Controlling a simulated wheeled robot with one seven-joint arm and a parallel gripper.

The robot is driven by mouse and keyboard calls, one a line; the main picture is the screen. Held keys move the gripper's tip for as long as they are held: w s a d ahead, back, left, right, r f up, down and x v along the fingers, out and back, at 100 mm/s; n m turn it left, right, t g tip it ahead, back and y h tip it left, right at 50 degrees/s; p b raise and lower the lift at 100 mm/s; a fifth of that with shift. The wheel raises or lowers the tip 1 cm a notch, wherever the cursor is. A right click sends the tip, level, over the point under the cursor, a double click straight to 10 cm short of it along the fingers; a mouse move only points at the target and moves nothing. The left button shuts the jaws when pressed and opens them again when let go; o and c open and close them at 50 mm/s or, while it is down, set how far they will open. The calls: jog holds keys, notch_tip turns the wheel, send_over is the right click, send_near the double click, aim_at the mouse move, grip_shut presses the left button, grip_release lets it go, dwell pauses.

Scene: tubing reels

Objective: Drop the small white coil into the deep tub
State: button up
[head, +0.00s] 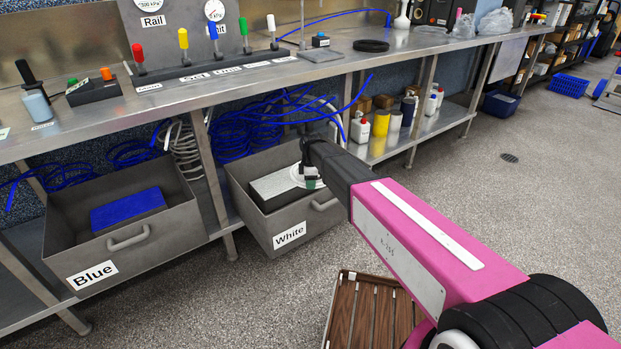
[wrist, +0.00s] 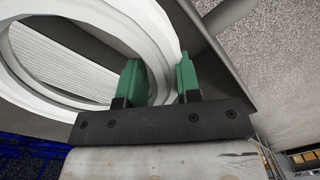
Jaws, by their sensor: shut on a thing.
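The small white coil (head: 298,176) is a ring of white tubing held at my gripper (head: 311,182). In the wrist view, the coil (wrist: 140,30) passes between the green fingertips of my gripper (wrist: 160,80), which is shut on its rim. The coil is over the grey tub labelled White (head: 262,222), inside its outline in the head view; its exact height above the contents is unclear. A pale slab (head: 268,188) lies in this tub and shows ribbed through the coil in the wrist view (wrist: 62,62). The coil's far side is partly cut off there.
A grey tub labelled Blue (head: 180,222) holding a blue block (head: 127,210) stands to the left. The steel bench (head: 215,88) overhangs behind both tubs. Blue tubing (head: 245,130) hangs beneath it. A slatted wooden crate (head: 352,318) is on the floor below my arm.

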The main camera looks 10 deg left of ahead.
jog(key=shift+f, duration=0.2)
jog(key=o, duration=1.1)
jog(key=r, duration=1.1)
jog(key=shift+w+a, duration=0.1)
jog(key=shift+w, duration=0.25)
jog(key=shift+f, duration=0.1)
